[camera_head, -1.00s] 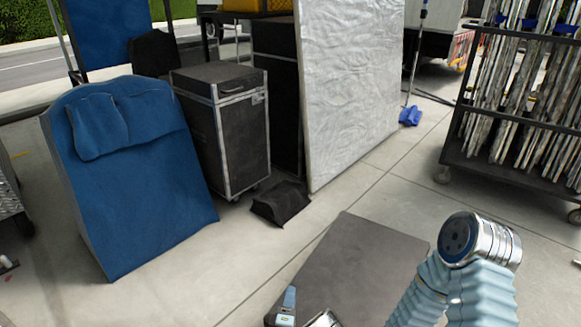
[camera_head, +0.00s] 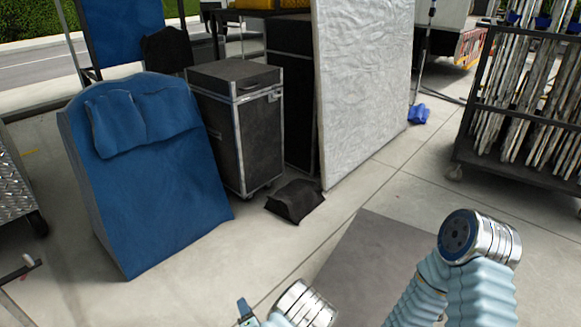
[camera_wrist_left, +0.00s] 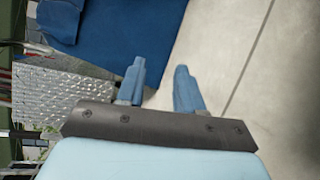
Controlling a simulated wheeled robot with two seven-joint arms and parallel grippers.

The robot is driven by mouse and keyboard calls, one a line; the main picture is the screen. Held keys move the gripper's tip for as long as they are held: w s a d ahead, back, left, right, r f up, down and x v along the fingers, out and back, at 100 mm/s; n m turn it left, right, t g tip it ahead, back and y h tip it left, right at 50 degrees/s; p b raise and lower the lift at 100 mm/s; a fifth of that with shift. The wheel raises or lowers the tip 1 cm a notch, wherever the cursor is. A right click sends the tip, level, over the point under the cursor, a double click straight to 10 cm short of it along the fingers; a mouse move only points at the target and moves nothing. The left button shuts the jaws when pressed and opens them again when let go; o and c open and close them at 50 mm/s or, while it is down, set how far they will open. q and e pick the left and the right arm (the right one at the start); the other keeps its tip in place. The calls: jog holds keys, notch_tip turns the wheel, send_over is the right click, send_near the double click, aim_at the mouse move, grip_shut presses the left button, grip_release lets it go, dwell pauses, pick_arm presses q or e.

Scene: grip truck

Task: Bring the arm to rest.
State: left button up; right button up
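My other arm bends at a blue-capped silver joint at the lower right of the head view. Its gripper is out of the frame.
A blue padded panel (camera_head: 160,180) leans at the left. A black case on casters (camera_head: 235,130), a black sandbag (camera_head: 295,202) and a silver-white board (camera_head: 365,90) stand behind. A dark flat slab (camera_head: 375,270) lies on the floor. A loaded rack (camera_head: 515,165) is at the right.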

pick_arm(q)
jog(key=s+a+f+n+g+y, duration=0.2)
jog(key=s+a+f+n+g, duration=0.1)
jog(key=s+a+n+g, duration=0.35)
jog(key=s+a+f+n+g+y, duration=0.1)
jog(key=s+a+f+n+g, duration=0.1)
jog(key=s+a+n+g, duration=0.5)
jog(key=s+d+n+g+h, duration=0.2)
jog(key=s+d+n+g, duration=0.15)
jog(key=s+n, duration=0.3)
jog(key=s+d+n+g+h, duration=0.25)
jog(key=s+d+n, duration=0.2)
jog(key=s, duration=0.35)
jog(key=s+d+r+n+h, duration=0.2)
jog(key=d+n+h, duration=0.55)
jog(key=n, duration=0.25)
jog(key=w+d+r+n+t+h, duration=0.1)
jog(key=w+r+n+t, duration=0.15)
jog(key=n, duration=0.35)
jog(key=w+d+r+n+t+h, duration=0.1)
jog(key=w+n+t, duration=0.25)
jog(key=n, duration=0.25)
notch_tip(320, 180, down, 22)
jog(key=w+a+n+b, duration=0.2)
jog(key=w+a+b, duration=0.1)
jog(key=b, duration=2)
notch_tip(320, 180, up, 18)
jog(key=s+d+p, duration=0.1)
jog(key=p, duration=1.7)
